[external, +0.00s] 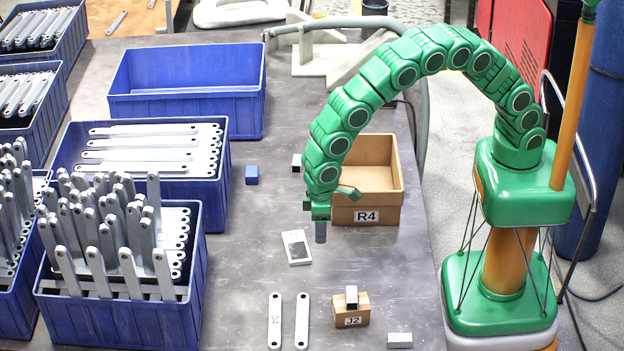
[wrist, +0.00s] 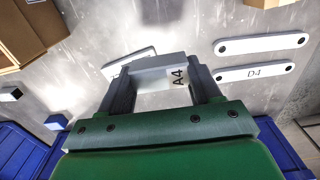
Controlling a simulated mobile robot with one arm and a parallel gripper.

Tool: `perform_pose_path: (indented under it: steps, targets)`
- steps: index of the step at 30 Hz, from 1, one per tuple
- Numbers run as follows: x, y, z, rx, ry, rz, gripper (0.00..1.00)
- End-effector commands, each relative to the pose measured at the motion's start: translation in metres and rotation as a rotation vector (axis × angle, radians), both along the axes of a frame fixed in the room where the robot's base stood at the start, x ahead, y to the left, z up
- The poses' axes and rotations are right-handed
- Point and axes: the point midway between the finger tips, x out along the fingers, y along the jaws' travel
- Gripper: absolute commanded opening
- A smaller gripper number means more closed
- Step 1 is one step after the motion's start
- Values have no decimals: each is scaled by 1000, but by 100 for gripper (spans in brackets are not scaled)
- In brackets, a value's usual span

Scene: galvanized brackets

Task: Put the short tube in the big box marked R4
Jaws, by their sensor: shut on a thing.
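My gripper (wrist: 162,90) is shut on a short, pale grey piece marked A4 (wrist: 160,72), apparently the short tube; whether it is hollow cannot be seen. In the external view my gripper (external: 321,231) points straight down over the table, in front of and left of the R4 box; the held piece is hard to make out there. The big box marked R4 (external: 398,203) is brown and open-topped, and the part of its inside that shows looks empty. Brown box walls also show at the top left of the wrist view (wrist: 35,30).
A small J2 box (external: 350,317) bears a grey block. A white flat piece (external: 297,247), two flat bars (external: 302,321), a white block (external: 400,340) and a blue block (external: 251,175) lie on the table. Blue crates (external: 120,320) fill the left.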

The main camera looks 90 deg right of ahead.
Motion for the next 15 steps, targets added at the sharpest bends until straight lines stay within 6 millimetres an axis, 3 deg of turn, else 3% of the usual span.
perform_pose_path:
  steps: [15]
  targets:
    - [-7, -4, 13, 0, 1, 0, 27]
